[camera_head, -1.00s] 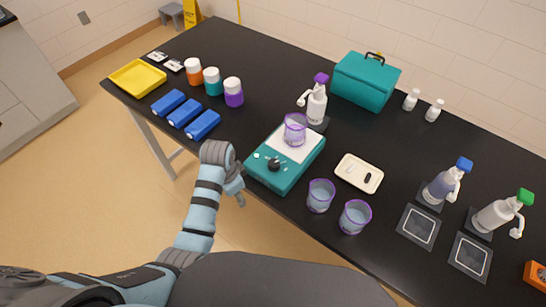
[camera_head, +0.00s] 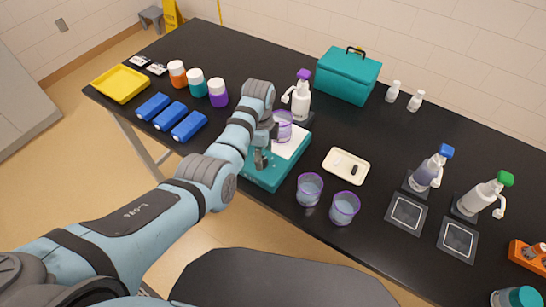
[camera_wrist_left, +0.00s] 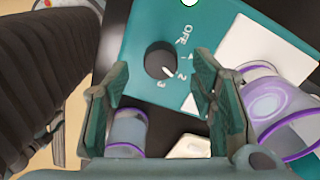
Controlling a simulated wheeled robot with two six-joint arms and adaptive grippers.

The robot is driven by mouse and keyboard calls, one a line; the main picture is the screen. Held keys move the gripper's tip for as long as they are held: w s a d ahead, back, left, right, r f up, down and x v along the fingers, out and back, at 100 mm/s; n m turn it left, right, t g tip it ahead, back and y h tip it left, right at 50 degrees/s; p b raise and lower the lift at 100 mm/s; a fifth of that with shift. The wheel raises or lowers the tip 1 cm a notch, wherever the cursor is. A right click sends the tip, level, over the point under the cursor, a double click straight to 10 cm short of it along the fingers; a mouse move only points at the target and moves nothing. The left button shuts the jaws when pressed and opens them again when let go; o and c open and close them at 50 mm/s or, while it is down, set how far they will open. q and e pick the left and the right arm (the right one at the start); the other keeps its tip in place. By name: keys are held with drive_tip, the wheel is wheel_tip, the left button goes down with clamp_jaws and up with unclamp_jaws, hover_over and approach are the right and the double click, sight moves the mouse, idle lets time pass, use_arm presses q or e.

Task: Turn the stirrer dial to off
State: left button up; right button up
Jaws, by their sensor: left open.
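The teal stirrer (camera_head: 268,178) stands on the black table with a white plate and a purple-rimmed beaker (camera_head: 281,125) on it. In the left wrist view its black round dial (camera_wrist_left: 159,60) shows, beside white marks OFF, 1, 2 and 3. The dial's white pointer line appears to aim near the 2, away from OFF. My left gripper (camera_head: 262,158) is over the stirrer's front left part and hides the dial in the head view. In the wrist view the open left fingers (camera_wrist_left: 163,98) have an empty gap, with the dial beyond it. My right gripper is not visible.
Two purple-rimmed beakers (camera_head: 310,188) (camera_head: 344,207) stand right of the stirrer, near the table's front edge. A cream tray (camera_head: 333,172) lies behind them. A purple-capped bottle (camera_head: 300,101) stands behind the stirrer.

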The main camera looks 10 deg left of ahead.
use_arm(q)
wheel_tip(320, 180, down, 2)
drive_tip(key=shift+f+b, duration=0.1)
drive_tip(key=shift+b, duration=0.5)
drive_tip(key=shift+f, duration=0.3)
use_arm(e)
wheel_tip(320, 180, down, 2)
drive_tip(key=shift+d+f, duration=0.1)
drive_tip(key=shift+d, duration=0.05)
use_arm(q)
drive_tip(key=shift+r, duration=0.1)
drive_tip(key=c, duration=1.2)
